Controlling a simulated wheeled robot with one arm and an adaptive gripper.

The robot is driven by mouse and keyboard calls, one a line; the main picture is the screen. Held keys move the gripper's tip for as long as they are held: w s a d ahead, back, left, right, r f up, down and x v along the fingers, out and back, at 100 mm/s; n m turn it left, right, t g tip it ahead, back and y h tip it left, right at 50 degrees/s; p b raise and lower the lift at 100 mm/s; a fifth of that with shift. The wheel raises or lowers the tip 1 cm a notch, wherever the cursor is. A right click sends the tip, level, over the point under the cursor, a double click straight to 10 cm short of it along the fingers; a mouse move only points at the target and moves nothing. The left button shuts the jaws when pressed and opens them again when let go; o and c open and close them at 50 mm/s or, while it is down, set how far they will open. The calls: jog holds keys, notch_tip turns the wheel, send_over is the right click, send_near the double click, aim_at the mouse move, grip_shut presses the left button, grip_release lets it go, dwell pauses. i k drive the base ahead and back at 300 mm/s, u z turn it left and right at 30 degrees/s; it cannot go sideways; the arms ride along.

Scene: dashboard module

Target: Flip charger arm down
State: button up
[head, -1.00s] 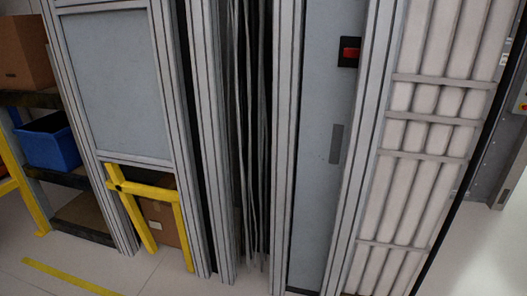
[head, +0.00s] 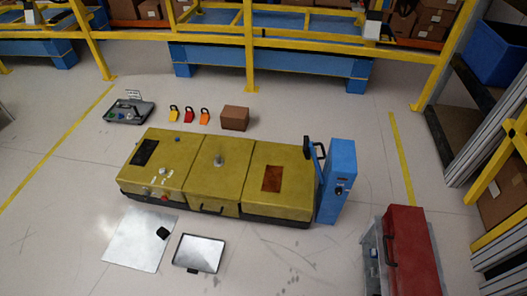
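A blue charger box (head: 340,185) stands on the floor at the right end of a low yellow vehicle (head: 215,170). A narrow blue arm (head: 316,165) with a black handle (head: 308,148) stands roughly upright at the box's left side, by the vehicle's end. I take this to be the charger arm. I cannot tell whether it touches the vehicle. My gripper is not in view.
A red toolbox (head: 408,250) stands at the lower right. Padlocks (head: 188,115) and a small brown box (head: 235,118) lie behind. Yellow railing (head: 250,45) crosses the back. Bare floor lies in front of the charger.

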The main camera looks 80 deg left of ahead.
aim_at(309, 150)
jog(key=u, duration=2.45)
jog(key=i, duration=1)
jog(key=k, duration=0.65)
jog(key=u, duration=0.55)
jog(key=i, duration=1.5)
jog(key=z, duration=0.45)
